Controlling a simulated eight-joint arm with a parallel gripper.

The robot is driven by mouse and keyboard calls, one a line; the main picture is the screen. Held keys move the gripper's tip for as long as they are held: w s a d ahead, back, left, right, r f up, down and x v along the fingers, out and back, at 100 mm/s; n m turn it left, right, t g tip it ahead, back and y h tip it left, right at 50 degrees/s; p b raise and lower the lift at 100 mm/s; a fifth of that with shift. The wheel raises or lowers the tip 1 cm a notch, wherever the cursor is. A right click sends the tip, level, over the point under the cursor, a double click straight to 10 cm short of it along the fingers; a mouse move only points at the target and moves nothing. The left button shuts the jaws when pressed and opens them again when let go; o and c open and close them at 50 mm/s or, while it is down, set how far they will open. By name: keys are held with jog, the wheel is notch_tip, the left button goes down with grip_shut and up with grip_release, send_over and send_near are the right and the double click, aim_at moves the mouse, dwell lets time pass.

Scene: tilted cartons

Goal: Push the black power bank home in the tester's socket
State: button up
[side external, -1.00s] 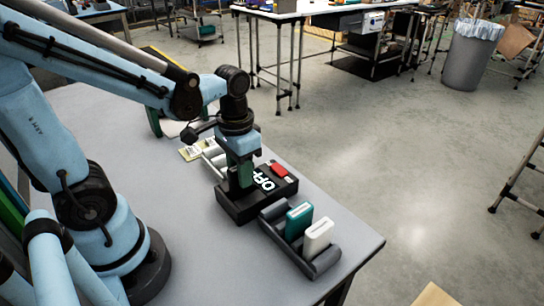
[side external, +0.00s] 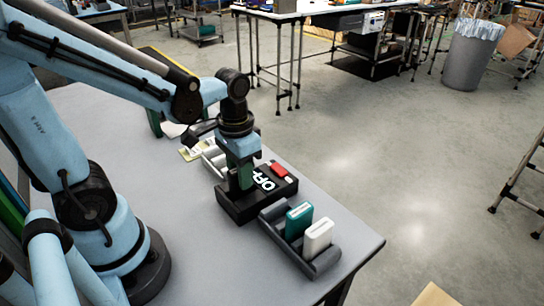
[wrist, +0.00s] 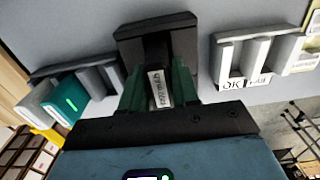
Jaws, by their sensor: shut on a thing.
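The tester (side external: 236,207) is a flat black box on the grey table, with a display reading OFF and a red part on top. My gripper (side external: 240,183) points down at its left part in the side view. The green fingers (wrist: 157,90) are shut on the black power bank (wrist: 156,52), which carries a white label. In the wrist view, the bank stands over the tester (wrist: 183,46) at its socket. The fingers hide the socket mouth, so I cannot tell how deep the bank sits.
A dark rack (side external: 320,262) with a teal power bank (side external: 299,220) and a white one (side external: 318,238) stands close beside the tester, near the table edge. A pale tray (wrist: 262,62) with OK and FAIL labels lies on the other side. The front table area is clear.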

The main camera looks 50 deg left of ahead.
jog(key=shift+f, duration=0.35)
dwell(0.3)
dwell(0.4)
jog(key=o, duration=1.1)
jog(key=shift+c, duration=0.2)
jog(key=c, duration=0.3)
jog(key=shift+c, duration=0.2)
jog(key=shift+r, duration=4)
